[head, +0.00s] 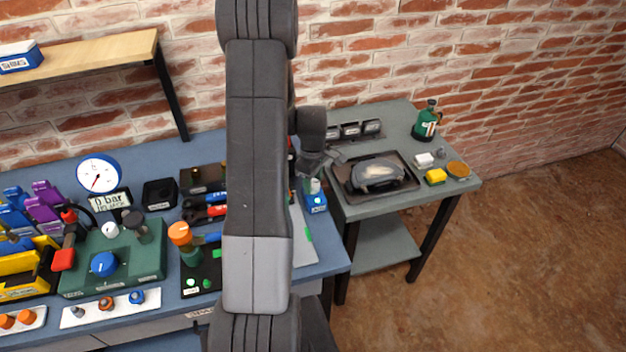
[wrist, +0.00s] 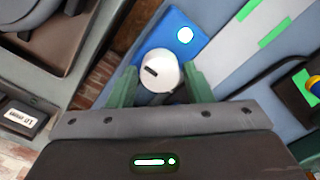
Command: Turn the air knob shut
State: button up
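A white round knob (wrist: 160,72) with a dark mark on its top shows in the wrist view, beside or on a blue block (wrist: 180,35) with a bright white spot. The same blue block (head: 315,202) is at the bench's right end in the head view. No label shows on this knob, so I cannot tell whether it is the air knob. My gripper (wrist: 160,75) has its two green fingers on either side of the knob, apparently with small gaps. In the head view, my arm partly hides this area.
A green box (head: 140,262) with a blue knob (head: 104,264) stands on the bench at left. A round gauge (head: 98,174) stands behind it, above a display (head: 110,202) reading 0 bar. A grey side table (head: 400,120) holds a tray and a green bottle (head: 427,121).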

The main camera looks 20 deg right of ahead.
jog(key=c, duration=0.6)
jog(key=shift+m+b, duration=0.3)
jog(key=shift+f+m+b, duration=0.15)
jog(key=shift+m+b, duration=0.6)
jog(key=shift+m, duration=0.15)
jog(key=m+b, duration=0.2)
jog(key=m, duration=0.2)
jog(key=m+b, duration=0.2)
jog(key=m, duration=0.3)
jog(key=shift+m+b, duration=0.3)
jog(key=shift+m, duration=0.1)
jog(key=m+b, duration=0.1)
jog(key=m, duration=0.4)
jog(key=shift+r, duration=0.2)
jog(key=shift+m, duration=0.3)
